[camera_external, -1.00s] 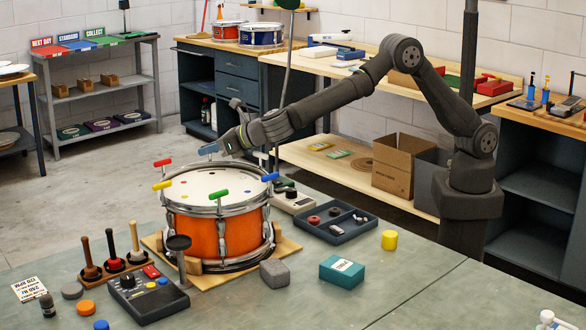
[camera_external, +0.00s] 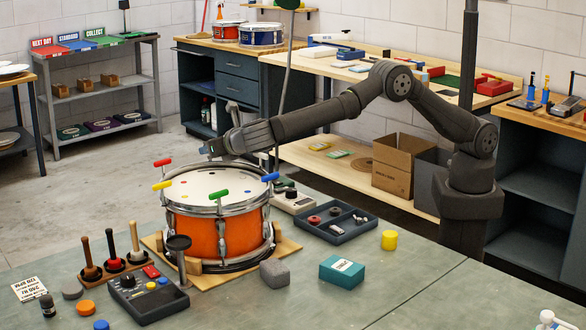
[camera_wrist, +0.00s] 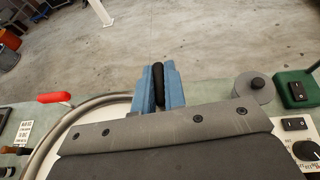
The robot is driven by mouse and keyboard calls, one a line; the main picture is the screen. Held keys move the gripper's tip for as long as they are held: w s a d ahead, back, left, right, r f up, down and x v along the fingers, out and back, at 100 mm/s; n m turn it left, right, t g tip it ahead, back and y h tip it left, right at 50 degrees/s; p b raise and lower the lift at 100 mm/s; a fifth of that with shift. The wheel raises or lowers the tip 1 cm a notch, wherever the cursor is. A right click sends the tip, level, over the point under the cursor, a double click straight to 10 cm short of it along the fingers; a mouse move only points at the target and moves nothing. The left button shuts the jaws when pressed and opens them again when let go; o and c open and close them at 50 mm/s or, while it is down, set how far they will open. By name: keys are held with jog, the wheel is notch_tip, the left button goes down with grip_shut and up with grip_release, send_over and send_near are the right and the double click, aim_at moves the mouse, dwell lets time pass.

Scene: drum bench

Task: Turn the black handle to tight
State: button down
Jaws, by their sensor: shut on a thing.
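The drum (camera_external: 214,235) is orange with a white head and a metal rim, and stands on a wooden base on the bench. Red (camera_external: 162,162), yellow (camera_external: 161,185), green (camera_external: 219,193) and blue (camera_external: 270,177) handles stand around its rim. My gripper (camera_external: 205,151) is at the drum's far side, just above the rim. In the wrist view its blue fingers are shut on the black handle (camera_wrist: 158,84), which shows between them. The handle's lower part is hidden by the gripper body. In the external view I cannot make out the black handle.
A grey tray (camera_external: 350,231) with small parts and a pale device with a dial (camera_external: 291,200) lie right of the drum. A control box (camera_external: 148,300) and upright mallets (camera_external: 112,250) stand in front and left. The red handle (camera_wrist: 54,97) is close by on the left in the wrist view.

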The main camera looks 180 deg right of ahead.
jog(key=shift+r, duration=0.1)
jog(key=c, duration=1.5)
grip_release()
jog(key=v, duration=1.7)
jog(key=shift+a, duration=0.25)
jog(key=x, duration=1.7)
jog(key=shift+d, duration=0.3)
